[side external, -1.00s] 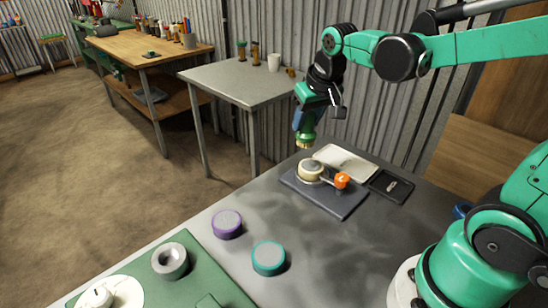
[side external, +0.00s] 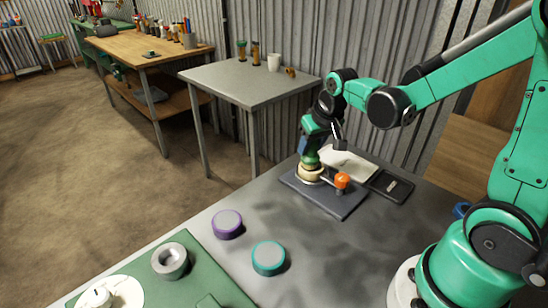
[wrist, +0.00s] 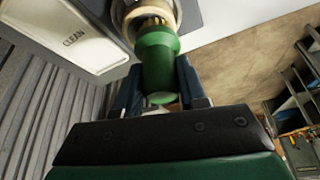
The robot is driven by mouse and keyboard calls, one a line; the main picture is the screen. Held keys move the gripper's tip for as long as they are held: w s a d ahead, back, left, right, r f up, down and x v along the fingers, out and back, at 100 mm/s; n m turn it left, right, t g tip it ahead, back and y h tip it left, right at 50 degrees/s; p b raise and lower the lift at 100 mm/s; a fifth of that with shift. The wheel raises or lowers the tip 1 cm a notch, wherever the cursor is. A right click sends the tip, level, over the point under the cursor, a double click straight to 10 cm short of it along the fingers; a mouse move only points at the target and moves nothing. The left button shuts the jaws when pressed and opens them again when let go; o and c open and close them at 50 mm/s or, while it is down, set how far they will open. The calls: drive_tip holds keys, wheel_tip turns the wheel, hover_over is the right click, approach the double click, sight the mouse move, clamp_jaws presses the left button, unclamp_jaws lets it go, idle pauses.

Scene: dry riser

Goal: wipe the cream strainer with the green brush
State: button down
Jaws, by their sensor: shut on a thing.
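The cream strainer (side external: 310,178) sits on a dark grey plate (side external: 335,203) on the table, beside an orange knob (side external: 342,181). My gripper (side external: 312,148) is shut on the green brush (side external: 311,160), right above the strainer. The brush points down and its lower end meets the strainer's top. In the wrist view, the green brush (wrist: 158,58) stands between my fingers, with its yellowish bristles at the mouth of the cream strainer (wrist: 130,14). My gripper and the brush hide part of the strainer in the side view. Whether the bristles press on it I cannot tell.
A white tray (side external: 355,168) lies behind the plate; its label in the wrist view reads CLEAN (wrist: 74,37). A dark tray (side external: 392,187) lies right of it. Purple (side external: 228,224) and teal (side external: 268,258) round pieces and a grey ring (side external: 170,261) stand nearer the front.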

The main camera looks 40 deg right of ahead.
drive_tip(key=shift+d+f, duration=0.15)
drive_tip(key=shift+d, duration=0.35)
drive_tip(key=shift+w+d, duration=0.1)
drive_tip(key=shift+d, duration=1.4)
drive_tip(key=a, duration=0.6)
drive_tip(key=shift+a+f, duration=0.1)
drive_tip(key=shift+a, duration=0.15)
wheel_tip(320, 180, up, 8)
drive_tip(key=shift+d+f, duration=0.1)
drive_tip(key=shift+d, duration=0.05)
